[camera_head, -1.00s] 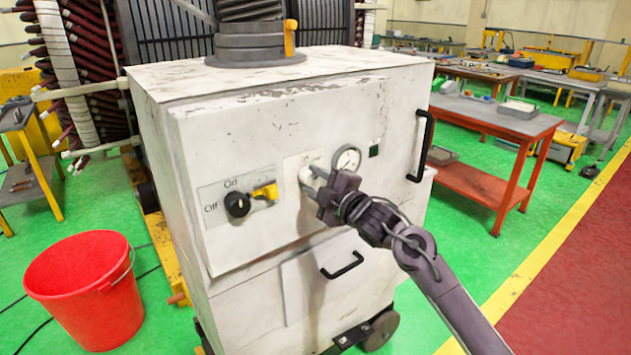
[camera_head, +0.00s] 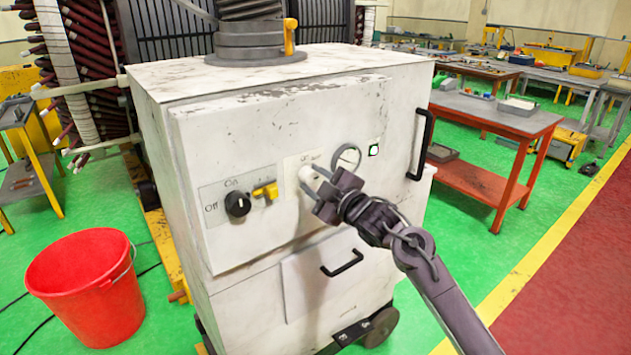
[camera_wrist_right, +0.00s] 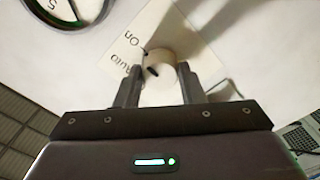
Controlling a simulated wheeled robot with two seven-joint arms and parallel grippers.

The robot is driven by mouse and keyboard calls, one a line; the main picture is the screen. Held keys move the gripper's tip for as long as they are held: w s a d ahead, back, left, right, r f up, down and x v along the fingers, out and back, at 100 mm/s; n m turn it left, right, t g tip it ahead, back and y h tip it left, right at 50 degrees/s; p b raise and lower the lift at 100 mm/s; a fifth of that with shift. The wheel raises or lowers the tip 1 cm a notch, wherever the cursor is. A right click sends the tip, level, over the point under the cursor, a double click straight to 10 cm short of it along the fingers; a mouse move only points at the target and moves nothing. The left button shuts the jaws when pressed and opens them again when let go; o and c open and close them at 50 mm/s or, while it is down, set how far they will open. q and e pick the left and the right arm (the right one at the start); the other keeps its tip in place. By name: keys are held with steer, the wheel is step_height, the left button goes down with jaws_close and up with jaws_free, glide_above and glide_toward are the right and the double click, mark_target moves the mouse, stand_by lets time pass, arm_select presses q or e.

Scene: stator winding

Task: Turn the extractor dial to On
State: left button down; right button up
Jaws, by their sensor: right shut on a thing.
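The extractor dial is a cream round knob (camera_head: 308,175) on a pale plate at the front of the white cabinet (camera_head: 285,125). In the right wrist view the knob (camera_wrist_right: 160,62) has a dark mark, with the words "On" and "Auto" printed beside it on the plate. My right gripper (camera_head: 316,184) is shut on the knob; in the wrist view its fingers (camera_wrist_right: 158,82) are on either side of it. The fingers partly hide the knob in the head view. My left gripper is not in view.
A black knob (camera_head: 237,204) marked Off and On and a yellow lever (camera_head: 265,190) sit left of the dial. A round gauge (camera_head: 347,157) is just above my gripper. A black handle (camera_head: 421,145) is at the right; a red bucket (camera_head: 90,285) stands at the left.

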steer(key=o, duration=1)
steer(key=shift+s+d+f, duration=0.15)
steer(key=shift+s+d, duration=0.1)
steer(key=shift+s, duration=0.05)
steer(key=b+v, duration=0.2)
steer(key=v, duration=0.5)
steer(key=shift+b, duration=0.35)
